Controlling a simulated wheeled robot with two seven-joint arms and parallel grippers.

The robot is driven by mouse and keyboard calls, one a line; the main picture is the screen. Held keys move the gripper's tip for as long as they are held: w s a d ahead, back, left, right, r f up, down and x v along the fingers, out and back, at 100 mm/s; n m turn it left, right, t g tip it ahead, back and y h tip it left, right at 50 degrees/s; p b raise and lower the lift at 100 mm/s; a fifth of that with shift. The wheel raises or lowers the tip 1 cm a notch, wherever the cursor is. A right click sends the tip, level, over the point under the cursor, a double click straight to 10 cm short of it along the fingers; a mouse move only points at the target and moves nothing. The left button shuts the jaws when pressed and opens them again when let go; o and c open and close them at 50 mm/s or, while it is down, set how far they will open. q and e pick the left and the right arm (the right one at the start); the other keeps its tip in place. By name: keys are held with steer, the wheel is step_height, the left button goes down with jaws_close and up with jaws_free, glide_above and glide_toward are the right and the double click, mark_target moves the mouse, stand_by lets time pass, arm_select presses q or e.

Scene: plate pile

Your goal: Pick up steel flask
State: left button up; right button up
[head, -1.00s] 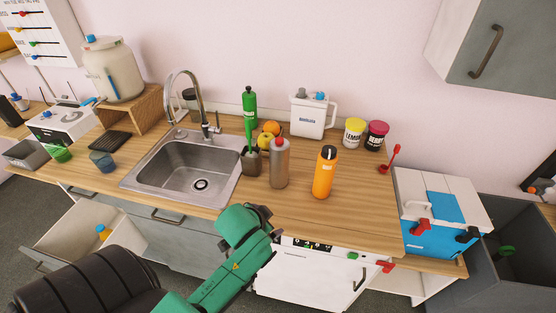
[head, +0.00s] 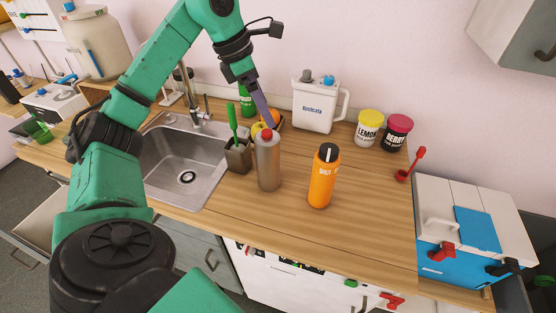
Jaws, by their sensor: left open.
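The steel flask (head: 268,165), a grey bottle with a red cap, stands upright on the wooden counter, right of the sink. My left gripper (head: 264,117), with purple fingers, points down just above and behind the flask's cap in the picture. It is open and holds nothing. I see the fingers nearly edge-on, so the gap between them is hard to make out. I cannot tell how far the fingertips are from the cap. My right gripper is out of view.
An orange bottle (head: 323,177) stands right of the flask. A grey holder (head: 238,154) with a green-handled tool stands close on its left. Fruit and a green bottle (head: 246,100) are behind, partly hidden. A white jug (head: 316,106) stands at the wall. The front counter is clear.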

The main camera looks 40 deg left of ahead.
mark_target(263, 132)
arm_select(q)
steer(key=shift+s+a+y, duration=0.15)
steer(key=shift+s+a, duration=0.2)
steer(key=shift+a, duration=0.25)
steer(key=shift+s+a+y, duration=0.15)
steer(key=shift+s+a, duration=0.2)
steer(key=shift+a, duration=0.2)
steer(key=shift+g, duration=0.3)
steer(key=x, duration=0.8)
steer(key=shift+s+d+f, duration=0.1)
steer(key=shift+d+f, duration=0.05)
steer(key=shift+f, duration=0.1)
steer(key=p+x, duration=0.2)
steer(key=x, duration=0.3)
steer(key=shift+d, duration=0.2)
steer(key=shift+w+f, duration=0.2)
steer(key=shift+r, duration=0.1)
jaws_close()
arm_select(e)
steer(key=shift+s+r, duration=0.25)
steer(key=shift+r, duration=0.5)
